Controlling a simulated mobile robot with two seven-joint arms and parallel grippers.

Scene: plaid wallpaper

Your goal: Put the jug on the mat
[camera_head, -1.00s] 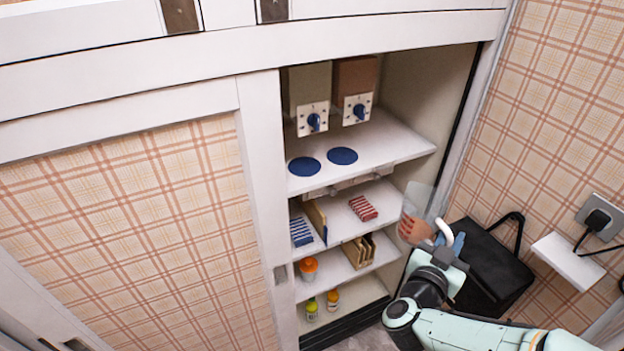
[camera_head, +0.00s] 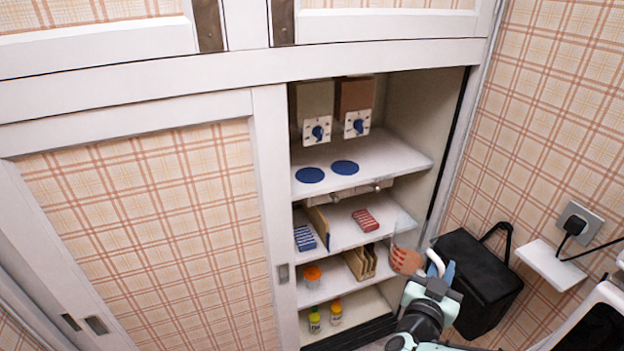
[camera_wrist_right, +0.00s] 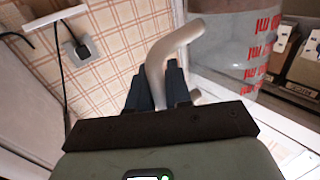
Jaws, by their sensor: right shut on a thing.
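The jug (camera_head: 404,259) is clear with red markings and a pale handle. It is in front of the right side of the open cupboard in the head view. My right gripper (camera_head: 441,274) is shut on its handle. In the right wrist view, the dark fingers (camera_wrist_right: 160,85) close around the handle (camera_wrist_right: 170,50), and the jug body (camera_wrist_right: 232,45) is at the upper right. Two round blue mats, a left one (camera_head: 310,174) and a right one (camera_head: 345,167), lie bare on the upper shelf. My left gripper is not in view.
Two boxes with blue dials (camera_head: 318,131) stand behind the mats. Lower shelves hold a blue striped stack (camera_head: 305,237), a red pack (camera_head: 366,220) and small bottles (camera_head: 336,312). A black bag (camera_head: 478,285) and a white wall ledge (camera_head: 551,265) are on the right.

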